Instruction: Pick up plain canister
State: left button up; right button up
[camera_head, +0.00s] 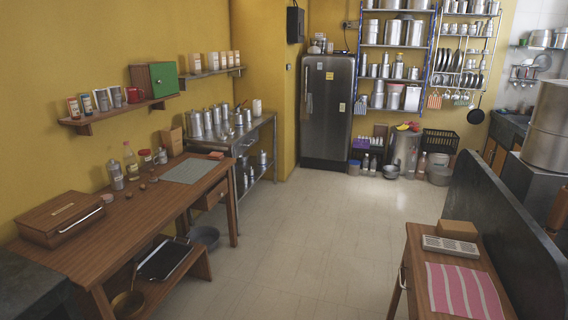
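Several steel canisters (208,122) stand upright and close together on a steel table (246,144) against the left wall, beyond the wooden table. A small steel-coloured canister or jar (117,177) stands alone on the wooden table (137,214), beside a glass bottle (131,161). More steel canisters (391,32) stand on the blue-framed rack at the back. I cannot tell from here which one is the plain canister. Neither of my grippers shows in this view.
A wooden box (61,217) and a grey-green mat (191,170) lie on the wooden table. A dark fridge (326,108) stands at the back. A small table with a striped cloth (463,290) is front right. The tiled floor (310,220) between is clear.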

aim_at(247, 112)
jog(key=i, duration=2.45)
jog(key=i+l+u, duration=0.1)
jog(key=i, duration=1.15)
